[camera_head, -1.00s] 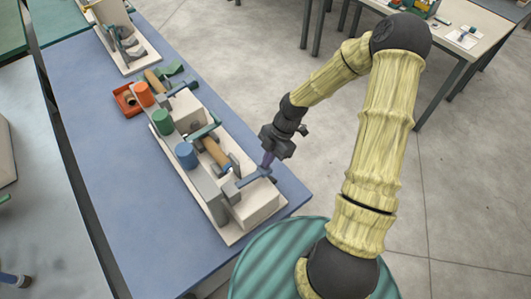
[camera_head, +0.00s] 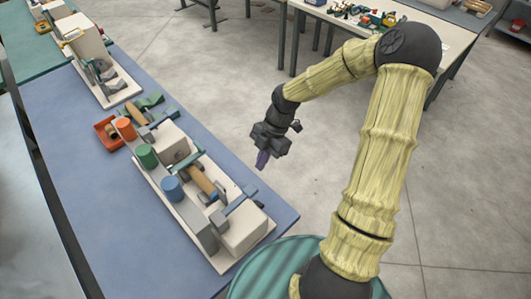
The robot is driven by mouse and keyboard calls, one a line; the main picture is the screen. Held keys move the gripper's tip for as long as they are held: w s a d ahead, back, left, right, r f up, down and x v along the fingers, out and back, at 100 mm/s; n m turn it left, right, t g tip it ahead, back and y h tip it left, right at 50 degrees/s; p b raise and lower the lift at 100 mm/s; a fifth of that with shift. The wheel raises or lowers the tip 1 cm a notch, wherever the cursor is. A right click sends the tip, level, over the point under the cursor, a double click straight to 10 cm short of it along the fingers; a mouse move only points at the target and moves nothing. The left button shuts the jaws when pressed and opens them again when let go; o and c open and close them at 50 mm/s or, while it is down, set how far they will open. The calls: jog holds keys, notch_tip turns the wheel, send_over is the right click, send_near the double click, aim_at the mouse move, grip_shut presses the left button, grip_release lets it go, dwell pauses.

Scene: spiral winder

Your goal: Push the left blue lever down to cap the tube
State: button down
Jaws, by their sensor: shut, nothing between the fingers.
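The spiral winder is a long cream base with several blocks on the blue table. A blue lever (camera_head: 238,202) lies across its near end, beside a cream block (camera_head: 245,228). Another blue lever (camera_head: 160,118) is at the far end, and a teal lever (camera_head: 187,160) is between them. A brown tube (camera_head: 201,180) lies between the teal lever and the near blue lever. My gripper (camera_head: 262,161) is shut and empty, with purple fingers pointing down. It appears right of the winder and apart from the levers. I cannot tell its height.
The blue table (camera_head: 85,165) is bare to the left. Another machine (camera_head: 104,80) stands farther back.

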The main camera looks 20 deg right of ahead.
jog(key=v, duration=0.3)
jog(key=shift+d+r, duration=0.1)
jog(key=shift+d, duration=0.05)
dwell(0.7)
jog(key=s+r+m+t+h+b, duration=0.1)
jog(key=s+m, duration=0.4)
jog(key=m, duration=0.6)
jog(key=s+r+m+t+h+b, duration=0.2)
jog(key=s+m, duration=0.3)
jog(key=m, duration=0.7)
jog(key=shift+s+d+r+m+t+h, duration=0.3)
jog(key=shift+d+r+t+h, duration=0.15)
jog(key=shift+t+h, duration=0.35)
